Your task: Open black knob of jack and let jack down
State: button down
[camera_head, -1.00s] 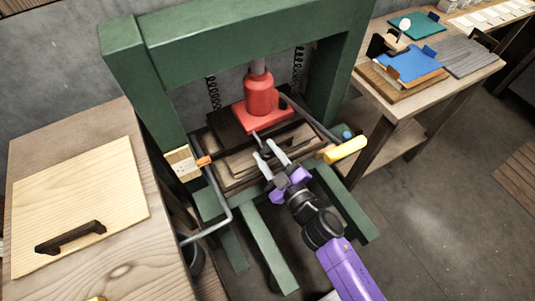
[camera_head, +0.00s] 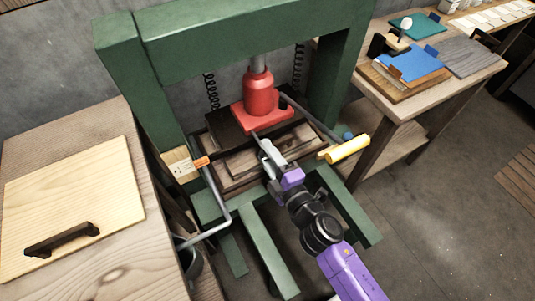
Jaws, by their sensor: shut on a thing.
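The red jack (camera_head: 259,98) stands upright in the green press frame (camera_head: 235,32), with a grey ram above it. A thin grey rod (camera_head: 256,138) sticks out from the front of its red base toward me. My gripper (camera_head: 265,148) is at the near end of this rod, its fingers close together. It is shut on the black knob there, which the fingers now hide. A longer grey bar (camera_head: 308,114) runs from the jack to the right, toward a yellow handle (camera_head: 347,149).
Stacked boards (camera_head: 262,158) lie under the jack. A bent grey pipe (camera_head: 221,205) and a wooden block (camera_head: 181,165) are at the left. A wooden bench (camera_head: 80,125) stands left, a table with papers (camera_head: 398,110) right.

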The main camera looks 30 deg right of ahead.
jog(key=shift+s+a+f+n, duration=0.15)
jog(key=shift+f+n, duration=0.15)
jog(key=shift+f, duration=0.2)
jog(key=c, duration=1)
grip_release()
jog(key=shift+c, duration=0.2)
jog(key=shift+o, duration=0.7)
jog(key=shift+r, duration=0.1)
jog(key=s+b, duration=0.2)
jog(key=s, duration=0.4)
jog(key=shift+s+r, duration=0.45)
jog(key=shift+s, duration=0.4)
